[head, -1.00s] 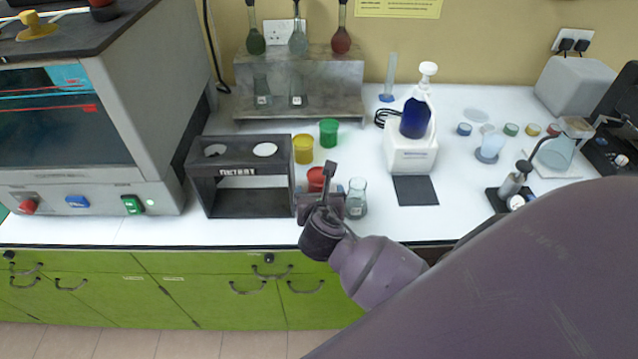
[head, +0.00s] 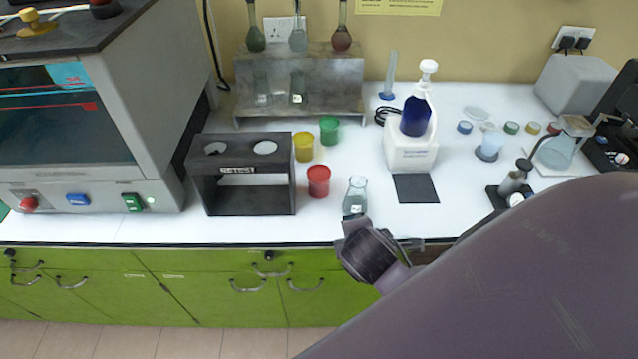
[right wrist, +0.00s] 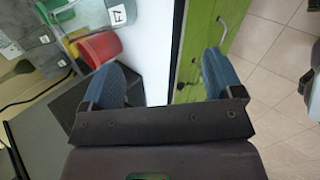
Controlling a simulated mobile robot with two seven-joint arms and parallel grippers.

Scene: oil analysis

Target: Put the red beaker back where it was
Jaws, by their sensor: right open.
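The red beaker (head: 319,181) stands upright on the white bench, right of the black rack (head: 249,202) and in front of the yellow beaker (head: 303,147) and green beaker (head: 329,131). It also shows in the right wrist view (right wrist: 98,48). My right gripper (right wrist: 160,88) is open and empty, apart from the red beaker. In the head view its fingers are mostly hidden, with the wrist at the bench's front edge below the glass flask. My left gripper is not in view.
A glass flask (head: 356,195) stands right of the red beaker, close to my right wrist. A white dispenser (head: 410,153) and dark mat (head: 416,188) are further right. A metal shelf (head: 335,106) with flasks stands behind.

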